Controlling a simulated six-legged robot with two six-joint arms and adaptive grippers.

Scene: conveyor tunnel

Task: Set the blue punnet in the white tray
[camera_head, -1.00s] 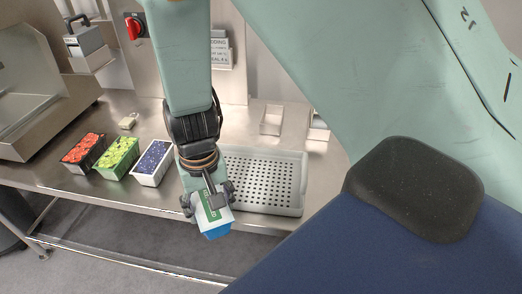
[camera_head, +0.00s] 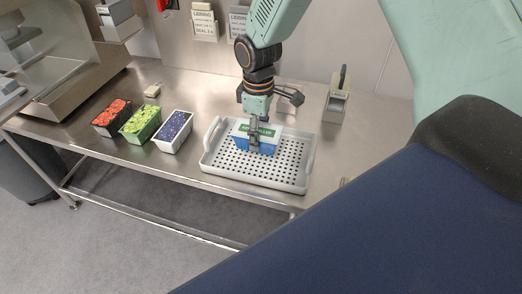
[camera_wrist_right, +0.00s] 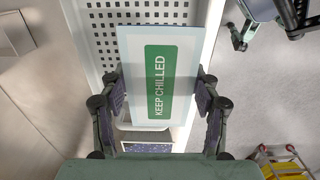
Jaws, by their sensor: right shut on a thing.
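The blue punnet (camera_head: 241,143) has a white top with a green label. In the right wrist view its top (camera_wrist_right: 133,60) reads "KEEP CHILLED". My right gripper (camera_head: 256,138) is shut on it, one finger on each long side, as the right wrist view (camera_wrist_right: 158,97) shows. The white tray (camera_head: 312,160) has a perforated floor and lies on the steel table. The punnet is over the tray floor, within its rim in the head view; I cannot tell whether it touches the floor. My left gripper is not in view.
A grey dispenser-like stand (camera_head: 336,100) is behind right. The table's front edge runs close before the tray.

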